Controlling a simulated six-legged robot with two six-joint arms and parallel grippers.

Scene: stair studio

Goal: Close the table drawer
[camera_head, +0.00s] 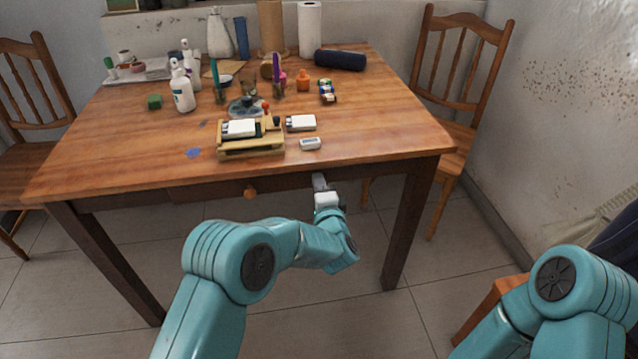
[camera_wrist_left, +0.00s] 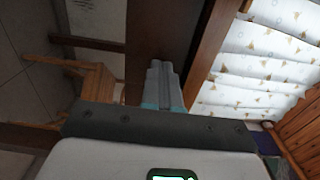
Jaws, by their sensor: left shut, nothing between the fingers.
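The wooden table (camera_head: 385,115) stands in front of me, with its drawer front (camera_head: 215,193) under the near edge of the top. The drawer looks about flush with the table's front rail; I cannot tell whether a small gap is left. My left gripper (camera_head: 319,182) is just under the table's near edge, right of the knob. In the left wrist view its fingers (camera_wrist_left: 163,85) are shut and empty, in front of dark wood; contact is unclear. My right gripper is not in view.
Bottles (camera_head: 182,90), a wooden stand (camera_head: 250,147), a paper roll (camera_head: 310,30) and small items are on the tabletop. A table leg (camera_head: 408,225) stands right of my left gripper. Chairs stand left (camera_head: 25,90) and right (camera_head: 460,70). The tiled floor (camera_head: 350,300) below is mostly clear.

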